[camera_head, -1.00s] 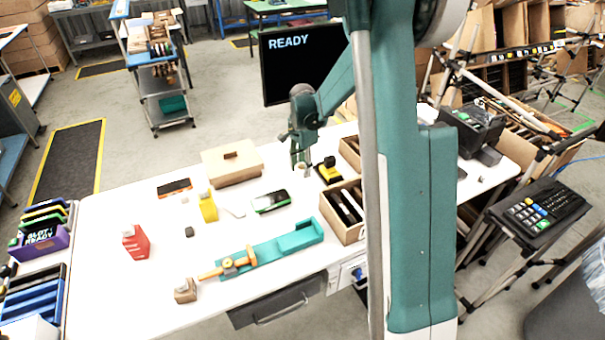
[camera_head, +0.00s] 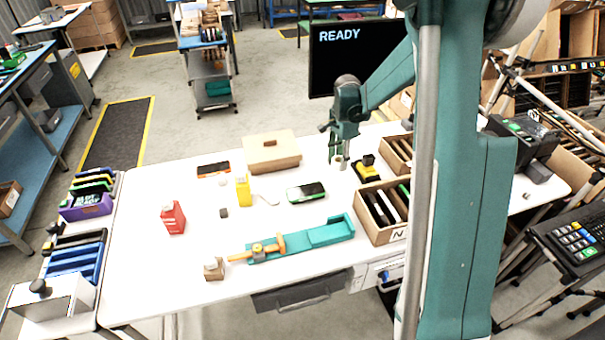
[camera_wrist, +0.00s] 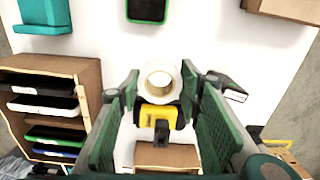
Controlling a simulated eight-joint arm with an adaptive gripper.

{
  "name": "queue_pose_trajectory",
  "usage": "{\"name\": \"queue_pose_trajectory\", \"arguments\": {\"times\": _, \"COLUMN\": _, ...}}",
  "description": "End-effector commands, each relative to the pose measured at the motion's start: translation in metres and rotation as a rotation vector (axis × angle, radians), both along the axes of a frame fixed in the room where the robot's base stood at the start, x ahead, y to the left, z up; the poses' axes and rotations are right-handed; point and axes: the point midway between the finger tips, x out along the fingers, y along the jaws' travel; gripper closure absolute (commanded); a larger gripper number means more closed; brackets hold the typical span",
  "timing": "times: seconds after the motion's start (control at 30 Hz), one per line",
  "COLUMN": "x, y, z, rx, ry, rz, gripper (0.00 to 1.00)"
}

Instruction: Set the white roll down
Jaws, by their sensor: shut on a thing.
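My gripper (camera_wrist: 160,75) is shut on the white roll (camera_wrist: 160,82), which sits between its two fingertips in the wrist view. The roll's open end and hollow core face the camera. In the head view my gripper (camera_head: 337,152) hangs over the far right part of the white table (camera_head: 140,270), with the roll (camera_head: 339,161) at its lower end. I cannot tell for sure whether the roll touches the table, but it seems to be above it.
A yellow and black item (camera_head: 366,168) stands close beside the roll. A carton with upright devices (camera_head: 382,212) and a smaller carton (camera_head: 398,153) are to the right. A lidded wooden box (camera_head: 271,152) and a green-edged phone (camera_head: 306,192) lie left. Bare table shows between phone and gripper.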

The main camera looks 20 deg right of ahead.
Motion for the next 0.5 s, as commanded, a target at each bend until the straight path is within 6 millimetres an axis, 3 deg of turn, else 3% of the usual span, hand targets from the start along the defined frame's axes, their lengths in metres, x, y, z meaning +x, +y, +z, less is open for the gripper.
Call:
{"name": "queue_pose_trajectory", "arguments": {"times": 0.27, "x": 0.016, "y": 0.041, "z": 0.001, "rx": 0.000, "ry": 0.000, "rz": -0.009, "gripper": 0.78}}
{"name": "queue_pose_trajectory", "arguments": {"times": 0.5, "x": 0.034, "y": 0.102, "z": 0.002, "rx": 0.000, "ry": 0.000, "rz": -0.029, "gripper": 0.78}}
